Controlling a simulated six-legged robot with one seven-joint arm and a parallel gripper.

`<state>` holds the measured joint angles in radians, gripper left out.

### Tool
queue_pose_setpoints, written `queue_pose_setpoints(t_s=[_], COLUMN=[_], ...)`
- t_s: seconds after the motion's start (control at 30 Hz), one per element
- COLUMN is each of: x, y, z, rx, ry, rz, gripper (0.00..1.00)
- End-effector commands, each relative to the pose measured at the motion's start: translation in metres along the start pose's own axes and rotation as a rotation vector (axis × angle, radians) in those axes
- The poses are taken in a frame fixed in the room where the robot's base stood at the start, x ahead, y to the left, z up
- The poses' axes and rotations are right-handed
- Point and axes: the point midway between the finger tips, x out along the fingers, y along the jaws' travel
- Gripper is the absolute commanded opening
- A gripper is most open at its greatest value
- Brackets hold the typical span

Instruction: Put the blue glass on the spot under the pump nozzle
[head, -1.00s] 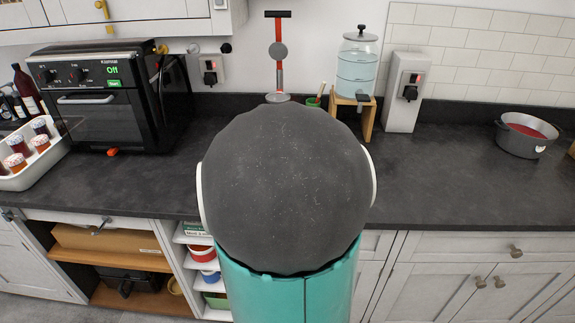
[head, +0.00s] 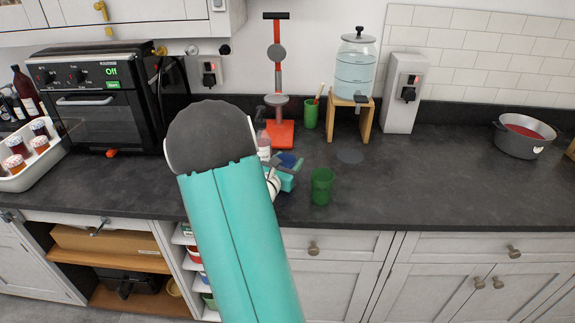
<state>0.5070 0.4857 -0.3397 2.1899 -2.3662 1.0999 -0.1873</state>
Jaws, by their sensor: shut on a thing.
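The blue glass (head: 287,160) shows as a small dark-blue shape at the end of my arm, in front of the red stand. My gripper (head: 290,167) is shut on it; the fingers are small and partly hidden. A pale bottle with a dark pump top (head: 264,145) stands just behind my arm, partly covered by it. A round dark spot (head: 350,157) lies flat on the counter, right of my gripper and in front of the wooden stand. A glass dispenser (head: 357,68) with a dark spout stands above and behind that spot.
A green glass (head: 321,186) stands close to the right of my gripper, near the counter's front edge. A green cup (head: 311,114) and a red press stand (head: 281,134) are behind. A pot (head: 524,136) is far right; the counter before it is clear.

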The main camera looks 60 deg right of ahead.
Motion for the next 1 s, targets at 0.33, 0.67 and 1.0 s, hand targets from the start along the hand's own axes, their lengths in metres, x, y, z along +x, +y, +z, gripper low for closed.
queue_pose_setpoints(t_s=[0.33, 0.67, 1.0], x=[-0.0001, -0.0002, -0.0065], y=[-0.0004, -0.0005, 0.0004], z=[-0.0113, -0.0144, -0.0112], rx=[0.002, 0.001, 0.001], ry=[-0.002, -0.001, 0.000], rz=[0.001, 0.001, 0.003], gripper=[0.28, 0.78, 0.78])
